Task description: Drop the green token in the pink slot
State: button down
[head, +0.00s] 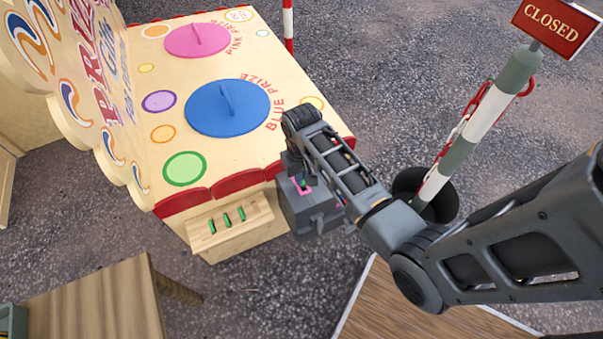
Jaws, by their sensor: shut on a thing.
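A grey box (315,222) stands at the front right corner of the prize counter, with a pink-edged slot (306,191) on its top. My gripper (301,178) points down over this box and is shut on a green token (303,184). Only a small bit of the token shows, right at the pink slot; I cannot tell whether it is in the slot or just above it. My arm hides most of the fingers and part of the box. Several slots' worth of wooden rack (201,240) shows on the counter front, with green tokens (227,219) standing in it.
The counter top (205,140) carries a blue lid (228,110) marked "BLUE PRIZE" and a pink lid (197,40) marked "PINK PRIZE". A striped post (465,140) with a "CLOSED" sign (553,22) stands right. A wooden table (100,300) is at lower left.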

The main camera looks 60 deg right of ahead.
jog(key=shift+f, duration=0.65)
dwell(0.5)
jog(key=c, duration=1.1)
grip_release()
jog(key=shift+c, duration=0.2)
jog(key=shift+r+p, duration=0.4)
jog(key=shift+r, duration=3.5)
